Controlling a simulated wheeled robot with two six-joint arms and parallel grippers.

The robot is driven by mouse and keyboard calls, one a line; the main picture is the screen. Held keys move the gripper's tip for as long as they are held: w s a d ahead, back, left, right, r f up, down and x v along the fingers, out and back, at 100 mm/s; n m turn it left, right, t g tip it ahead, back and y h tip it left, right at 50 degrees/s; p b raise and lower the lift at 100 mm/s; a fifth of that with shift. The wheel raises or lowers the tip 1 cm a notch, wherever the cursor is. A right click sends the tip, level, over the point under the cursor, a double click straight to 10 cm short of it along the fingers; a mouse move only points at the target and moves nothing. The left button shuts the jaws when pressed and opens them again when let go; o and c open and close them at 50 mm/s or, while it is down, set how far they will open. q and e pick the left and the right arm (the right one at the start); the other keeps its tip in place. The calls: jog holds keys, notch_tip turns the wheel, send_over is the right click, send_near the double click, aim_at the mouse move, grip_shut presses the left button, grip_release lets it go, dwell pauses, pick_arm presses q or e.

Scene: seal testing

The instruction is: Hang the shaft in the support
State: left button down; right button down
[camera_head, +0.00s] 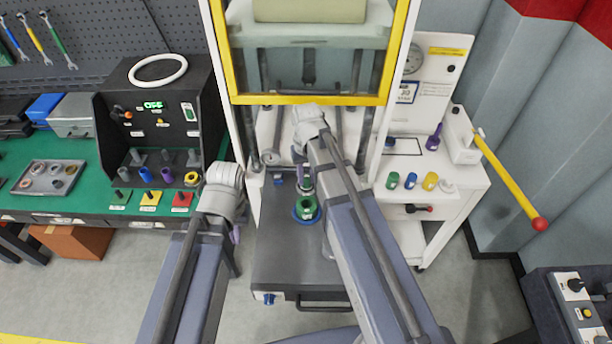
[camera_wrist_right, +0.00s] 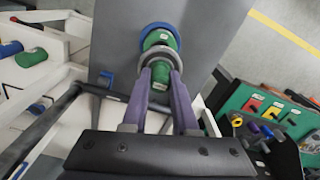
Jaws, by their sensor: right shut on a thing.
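My right gripper (camera_wrist_right: 160,72) is shut on a green shaft (camera_wrist_right: 159,95) with a grey collar around it, held between the purple fingers in the right wrist view. Just beyond it, a green piece stands in a blue ring (camera_wrist_right: 145,33) on a grey surface. In the head view my right gripper (camera_head: 305,185) is over the grey platform, right above the green piece (camera_head: 306,207) in the blue ring; the arm partly hides it. I cannot tell for sure which part is the support. My left gripper (camera_head: 235,234) hangs left of the platform, mostly hidden by its wrist.
The press frame with a yellow-edged guard (camera_head: 310,99) stands behind the grey platform (camera_head: 280,262). A white side bench (camera_head: 455,185) with coloured cylinders and a yellow lever (camera_head: 510,180) is at right. A green workbench (camera_head: 60,200) with a black control box (camera_head: 160,105) is at left.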

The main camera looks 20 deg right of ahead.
aim_at(307, 184)
jog(key=shift+s+f, duration=0.1)
jog(key=shift+s, duration=0.15)
jog(key=shift+w+f+b, duration=0.15)
jog(key=shift+f+b, duration=0.75)
jog(key=shift+b, duration=0.1)
jog(key=shift+f+b, duration=0.7)
jog(key=shift+b, duration=0.05)
jog(key=shift+f+b, duration=1.95)
jog(key=shift+f+b, duration=0.3)
jog(key=c, duration=1)
grip_release()
